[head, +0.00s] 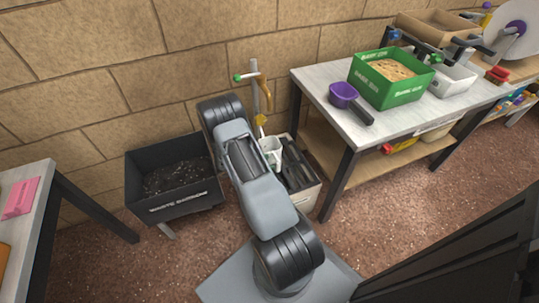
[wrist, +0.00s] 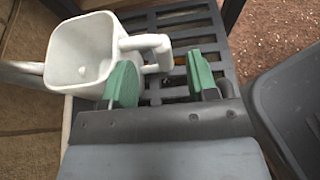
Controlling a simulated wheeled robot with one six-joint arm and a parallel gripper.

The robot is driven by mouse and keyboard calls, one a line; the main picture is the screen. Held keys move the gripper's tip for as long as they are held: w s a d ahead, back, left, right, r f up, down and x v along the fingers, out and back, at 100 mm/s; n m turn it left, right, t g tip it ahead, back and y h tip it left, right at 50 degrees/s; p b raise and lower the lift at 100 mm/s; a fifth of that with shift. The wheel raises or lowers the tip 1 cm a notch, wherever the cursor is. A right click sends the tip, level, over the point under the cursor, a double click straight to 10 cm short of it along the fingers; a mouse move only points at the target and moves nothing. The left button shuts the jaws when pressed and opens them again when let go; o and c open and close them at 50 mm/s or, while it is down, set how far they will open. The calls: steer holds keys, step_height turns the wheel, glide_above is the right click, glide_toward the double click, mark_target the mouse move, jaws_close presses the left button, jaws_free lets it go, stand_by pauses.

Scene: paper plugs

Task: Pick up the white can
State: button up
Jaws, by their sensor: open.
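The white can (wrist: 85,45) has a squarish open top, a handle on its right and a spout to its left in the wrist view. It stands on a dark slatted grate (wrist: 215,30). In the head view the can (head: 271,146) shows just right of my arm, partly hidden by it. My gripper (wrist: 162,80) is open, its two green pads apart. The left pad is in front of the can's right side, and the handle reaches toward the gap between the pads. I cannot tell whether a pad touches the can. The fingertips are hidden by my arm in the head view.
A tap post (head: 262,90) with a green knob rises behind the can. A black bin of dark soil (head: 172,208) stands left of my arm. On the right, a table (head: 322,82) holds a green box (head: 385,91) and a purple scoop (head: 343,94). The floor in front is clear.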

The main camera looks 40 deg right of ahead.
steer(key=shift+b+x, duration=0.55)
steer(key=shift+x, duration=1.45)
jaws_close()
